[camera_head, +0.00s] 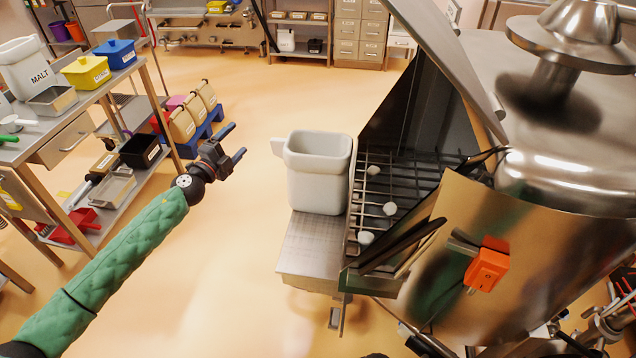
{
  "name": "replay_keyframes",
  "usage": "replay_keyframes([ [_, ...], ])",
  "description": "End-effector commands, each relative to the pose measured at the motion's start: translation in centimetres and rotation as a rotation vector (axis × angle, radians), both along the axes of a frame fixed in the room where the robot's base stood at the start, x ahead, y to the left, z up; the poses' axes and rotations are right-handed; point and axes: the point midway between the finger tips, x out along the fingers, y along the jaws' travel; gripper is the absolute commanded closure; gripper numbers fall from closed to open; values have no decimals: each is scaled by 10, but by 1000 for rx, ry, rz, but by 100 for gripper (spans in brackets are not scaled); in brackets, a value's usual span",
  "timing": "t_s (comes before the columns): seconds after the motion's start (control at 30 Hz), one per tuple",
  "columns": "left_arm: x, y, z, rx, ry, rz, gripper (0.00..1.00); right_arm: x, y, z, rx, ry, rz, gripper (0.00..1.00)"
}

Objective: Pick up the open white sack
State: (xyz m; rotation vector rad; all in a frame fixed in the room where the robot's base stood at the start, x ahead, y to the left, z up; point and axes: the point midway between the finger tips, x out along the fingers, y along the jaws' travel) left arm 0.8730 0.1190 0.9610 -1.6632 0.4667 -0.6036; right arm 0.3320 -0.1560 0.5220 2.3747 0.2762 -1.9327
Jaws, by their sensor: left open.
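An open white sack (318,178) stands upright on the metal side shelf (310,250) of the hopper, left of the hopper's mouth. Its top is open, and a pale flap sticks out at its upper left. My left gripper (235,142) is open and empty, in the air to the left of the sack and apart from it. My left arm in its green sleeve reaches in from the lower left. My right gripper is not in view.
The steel hopper has a grate (410,190) with several white lumps and a raised lid (450,60). An orange switch box (487,265) is on its front. A workbench (100,107) with bins and a white MALT container (28,70) stands left. Floor between is clear.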

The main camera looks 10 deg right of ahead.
Motion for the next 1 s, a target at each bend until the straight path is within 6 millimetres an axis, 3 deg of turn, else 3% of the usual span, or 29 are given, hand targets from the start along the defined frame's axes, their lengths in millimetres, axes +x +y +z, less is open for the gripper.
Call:
replay_keyframes([
  [0.1, -29, -31, -2, 101, -28, -163, 25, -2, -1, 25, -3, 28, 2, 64],
  [0.23, -48, -47, -10, 158, -13, -266, 25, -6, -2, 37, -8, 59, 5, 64],
  [0.37, -54, -55, -14, 178, -1, -305, 25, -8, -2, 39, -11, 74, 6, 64],
  [0.77, -39, -80, -14, 178, 2, -307, 25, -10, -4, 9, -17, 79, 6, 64],
  [1.0, -25, -101, -14, 175, 2, -306, 25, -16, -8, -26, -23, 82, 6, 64],
])
